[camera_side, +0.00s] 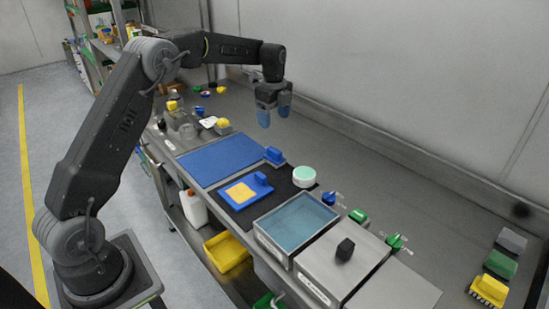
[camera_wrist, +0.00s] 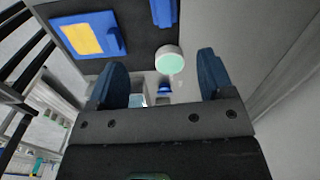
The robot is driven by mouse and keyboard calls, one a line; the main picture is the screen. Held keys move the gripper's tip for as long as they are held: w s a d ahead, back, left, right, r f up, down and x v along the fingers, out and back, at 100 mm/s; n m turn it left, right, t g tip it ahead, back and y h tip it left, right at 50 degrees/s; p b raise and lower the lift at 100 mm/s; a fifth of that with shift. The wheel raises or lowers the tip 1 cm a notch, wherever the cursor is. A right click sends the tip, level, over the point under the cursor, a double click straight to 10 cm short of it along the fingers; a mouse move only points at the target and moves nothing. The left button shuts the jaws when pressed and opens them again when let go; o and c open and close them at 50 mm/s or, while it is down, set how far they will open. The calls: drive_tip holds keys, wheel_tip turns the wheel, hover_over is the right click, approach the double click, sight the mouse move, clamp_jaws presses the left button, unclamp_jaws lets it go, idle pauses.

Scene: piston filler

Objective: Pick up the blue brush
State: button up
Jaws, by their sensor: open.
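A blue block-like piece (camera_side: 274,156), which looks like the blue brush, lies by the right corner of the blue mat (camera_side: 220,158). In the wrist view a blue piece (camera_wrist: 163,12), apparently the same one, is cut off by the top edge. Its bristles cannot be made out. My gripper (camera_side: 274,112) is high above the bench, above the brush in the side picture. Its two blue fingers are apart, with nothing held between them; it also shows in the wrist view (camera_wrist: 160,75).
A blue and yellow piece (camera_side: 246,190) and a pale green-topped round jar (camera_side: 304,176) are near the brush. A water-filled basin (camera_side: 295,222) and a lidded box (camera_side: 342,262) stand to the right. Grey, green and yellow pieces (camera_side: 489,290) lie far right. A wall runs behind.

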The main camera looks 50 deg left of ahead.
sight(275, 150)
drive_tip(key=shift+m, duration=0.3)
drive_tip(key=f, duration=1)
drive_tip(key=w+f, duration=0.1)
drive_tip(key=f, duration=0.4)
drive_tip(key=shift+a, duration=0.4)
drive_tip(key=c, duration=1)
